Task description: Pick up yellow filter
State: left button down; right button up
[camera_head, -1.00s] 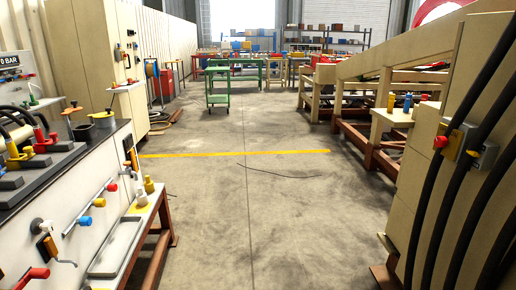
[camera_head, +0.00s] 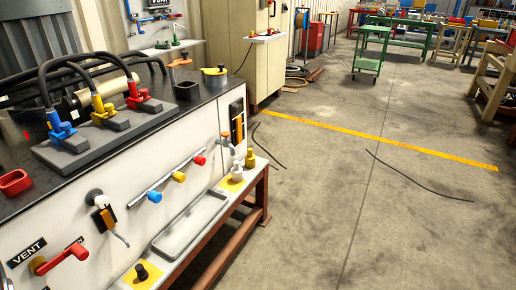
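A small yellow filter-like piece (camera_head: 250,158) stands upright at the far end of the low shelf (camera_head: 172,262) along the front of the white machine (camera_head: 80,218). A white piece of similar shape (camera_head: 237,172) stands just in front of it, on a yellow square. A black piece (camera_head: 142,272) stands on another yellow square at the near end of the shelf. Neither of my grippers is in view.
A grey tray (camera_head: 190,224) lies on the shelf. Blue, yellow and red valves (camera_head: 103,111) with black hoses stand on the bench top, near a yellow-rimmed pot (camera_head: 215,75).

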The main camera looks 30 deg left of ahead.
aim_at(250, 158)
jog(key=i+u, duration=0.1)
jog(key=i, duration=0.6)
jog(key=i+l+u, duration=0.1)
jog(key=i, duration=0.6)
jog(key=i+l+u, duration=0.15)
jog(key=i+u, duration=0.35)
jog(key=i+l+u, duration=0.3)
jog(key=u, duration=0.2)
jog(key=i+l+u, duration=0.15)
jog(key=u, duration=0.2)
jog(key=i+l+u, duration=0.2)
jog(key=u, duration=0.2)
jog(key=i+l+u, duration=0.1)
jog(key=l+u, duration=0.25)
jog(key=j, duration=0.1)
